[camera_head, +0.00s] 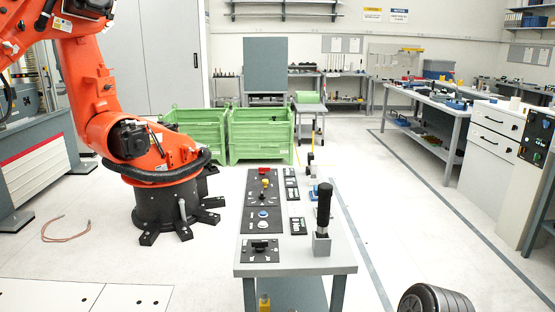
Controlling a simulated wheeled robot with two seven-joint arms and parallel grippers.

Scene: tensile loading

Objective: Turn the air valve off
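A small grey table (295,266) stands in the middle foreground with dark control panels on it. The longer dark panel (250,200) carries a red part (263,171), a small yellow-and-red upright part (265,184) and a blue round button (263,214). A separate dark plate at the near left has a black knob or handle (260,246). No label is readable, so I cannot tell which of these is the air valve or how it is set. Neither of my grippers is in view.
A black cylinder (323,210) stands upright in a grey holder at the table's right. A large orange robot arm (95,90) stands left of the table. Green crates (262,135) are behind. A black ribbed object (435,299) shows at the bottom right.

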